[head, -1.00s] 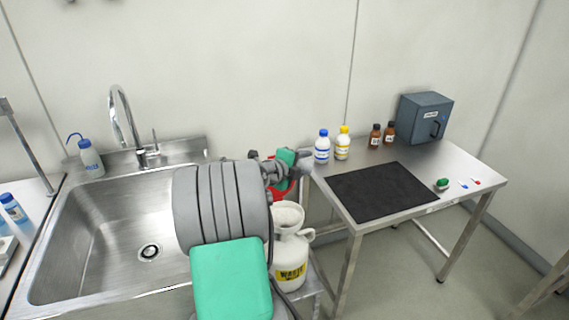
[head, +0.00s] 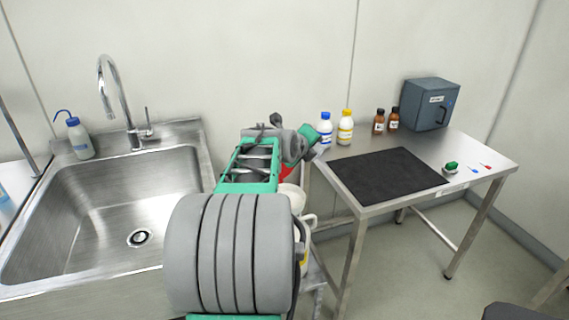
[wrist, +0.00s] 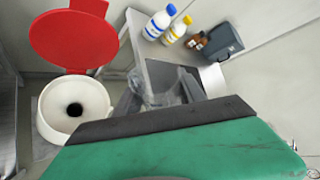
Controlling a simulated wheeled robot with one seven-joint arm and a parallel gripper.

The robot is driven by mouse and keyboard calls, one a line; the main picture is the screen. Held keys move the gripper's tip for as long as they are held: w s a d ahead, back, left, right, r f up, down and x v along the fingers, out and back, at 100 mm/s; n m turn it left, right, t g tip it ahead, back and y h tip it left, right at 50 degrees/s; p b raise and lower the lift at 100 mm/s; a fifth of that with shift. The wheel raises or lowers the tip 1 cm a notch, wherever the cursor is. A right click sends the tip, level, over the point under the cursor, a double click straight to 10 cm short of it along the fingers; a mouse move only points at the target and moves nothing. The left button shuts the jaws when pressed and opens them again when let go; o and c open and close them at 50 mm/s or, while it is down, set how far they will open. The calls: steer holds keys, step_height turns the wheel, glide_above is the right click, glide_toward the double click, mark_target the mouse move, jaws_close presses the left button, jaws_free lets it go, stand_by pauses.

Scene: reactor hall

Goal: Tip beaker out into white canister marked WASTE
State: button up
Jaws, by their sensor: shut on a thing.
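The white canister (wrist: 52,112) stands at the left of the wrist view with its red lid (wrist: 72,42) swung open and its dark mouth uncovered. In the head view, my arm hides most of the canister (head: 309,222) and its label. My gripper (wrist: 160,95) is shut on the clear beaker (wrist: 166,92), which is faint and partly hidden behind the green gripper body. In the wrist view the beaker is to the right of the canister's mouth, apart from it. I cannot tell the beaker's tilt or contents.
A steel sink (head: 80,215) with a tap is at the left. A steel table (head: 374,207) at the right bears a black mat (head: 388,176), white bottles with blue (head: 325,130) and yellow (head: 345,127) caps, brown bottles (head: 379,121) and a blue-grey box (head: 430,104).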

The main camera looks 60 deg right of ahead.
mark_target(320, 155)
steer(key=f+b, duration=0.1)
steer(key=b, duration=0.1)
steer(key=shift+f+m+t+b, duration=0.2)
steer(key=shift+m+t+b, duration=0.1)
steer(key=shift+m+t, duration=0.1)
steer(key=b, duration=0.1)
steer(key=m+t+b, duration=0.1)
steer(key=shift+s+d+f+b, duration=0.1)
steer(key=shift+s+f+b, duration=0.15)
steer(key=shift+f+b, duration=0.1)
steer(key=shift+s+d+f+m+t+y+b, duration=0.1)
steer(key=shift+s+m+t+y+b, duration=0.05)
steer(key=shift+s+m+t+b, duration=0.4)
steer(key=shift+s+d+f+m+t+y+b, duration=0.15)
steer(key=shift+s+m+t+b, duration=0.25)
steer(key=shift+s, duration=0.25)
steer(key=shift+s+d+f+m+t+p, duration=0.1)
steer(key=shift+s+f+m+t+p, duration=0.1)
steer(key=shift+s+m+t+p, duration=0.4)
steer(key=shift+s+d+f+m+t+p, duration=0.15)
steer(key=shift+s+m+t+p, duration=0.2)
steer(key=shift+m+t, duration=0.3)
